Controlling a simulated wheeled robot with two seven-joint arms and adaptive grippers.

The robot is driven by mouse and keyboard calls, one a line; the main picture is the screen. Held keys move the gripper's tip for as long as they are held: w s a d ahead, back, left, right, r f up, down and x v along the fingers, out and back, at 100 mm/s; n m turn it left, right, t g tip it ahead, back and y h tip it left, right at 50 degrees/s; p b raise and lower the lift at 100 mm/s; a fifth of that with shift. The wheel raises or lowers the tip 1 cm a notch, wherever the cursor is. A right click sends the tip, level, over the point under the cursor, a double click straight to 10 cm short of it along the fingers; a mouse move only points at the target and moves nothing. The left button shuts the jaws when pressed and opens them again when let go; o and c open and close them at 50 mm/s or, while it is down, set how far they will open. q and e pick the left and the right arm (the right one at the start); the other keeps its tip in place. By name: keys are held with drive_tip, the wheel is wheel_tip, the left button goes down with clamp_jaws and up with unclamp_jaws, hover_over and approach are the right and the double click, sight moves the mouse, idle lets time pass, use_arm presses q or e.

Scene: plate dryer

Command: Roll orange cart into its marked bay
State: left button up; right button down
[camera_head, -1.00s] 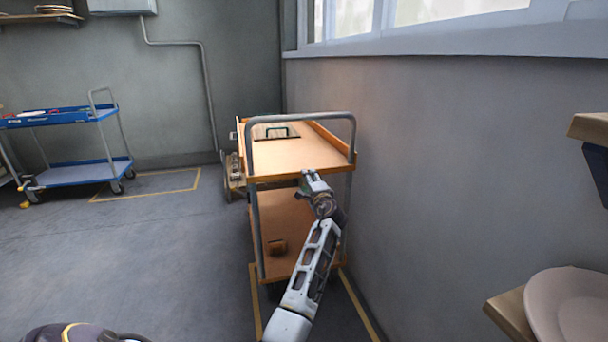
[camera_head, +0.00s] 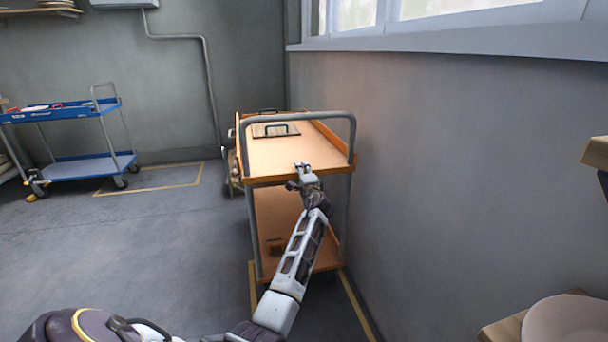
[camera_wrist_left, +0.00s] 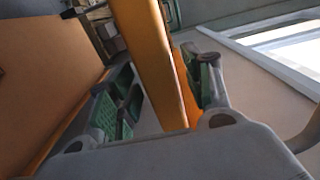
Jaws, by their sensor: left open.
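The orange cart (camera_head: 285,155) stands along the right wall, its grey push handle (camera_head: 300,115) towards me. Yellow floor lines (camera_head: 358,305) run beside its near end; the cart hides much of that marking. My left gripper (camera_head: 303,170) is at the near edge of the cart's top deck, below the handle. In the left wrist view, the left gripper (camera_wrist_left: 152,95) is open, its green-padded fingers on either side of an orange strip of the cart (camera_wrist_left: 155,60). I cannot tell whether the pads touch it. My right gripper is out of view.
A blue cart (camera_head: 85,168) stands at the left beside another yellow floor outline (camera_head: 150,190). The grey wall (camera_head: 460,160) is close on the cart's right. A plate (camera_head: 568,322) on a wooden shelf is at lower right. The floor left of the orange cart is clear.

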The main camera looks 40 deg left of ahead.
use_arm(q)
drive_tip(key=shift+c, duration=0.3)
clamp_jaws()
idle(0.3)
